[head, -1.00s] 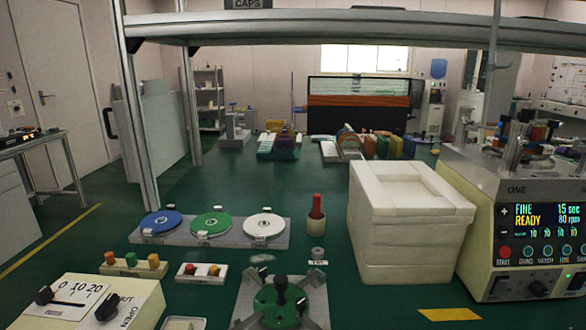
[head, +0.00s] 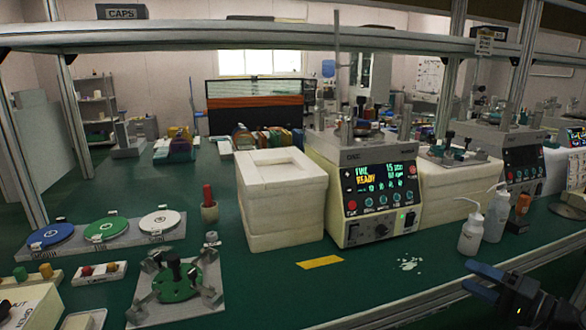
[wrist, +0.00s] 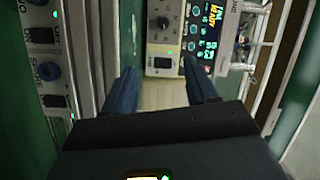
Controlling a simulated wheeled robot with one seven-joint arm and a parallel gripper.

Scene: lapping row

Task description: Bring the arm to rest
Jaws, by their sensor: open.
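My gripper (head: 510,287) shows at the lower right of the head view, in front of the bench's front edge. In the wrist view my gripper (wrist: 163,85) has its two dark blue fingers spread apart, with nothing between them. Beyond the fingers, the wrist view shows the front of a lapping machine (wrist: 165,25) turned on its side, with a knob and a lit display. The gripper appears clear of the machine.
The lapping machine marked ONE (head: 345,235) stands mid-bench beside a white block stack (head: 285,225). Two white bottles (head: 470,236) stand near the front edge at right. A green fixture (head: 175,280) and coloured discs (head: 105,231) are at left. A metal rail (head: 440,300) runs along the front.

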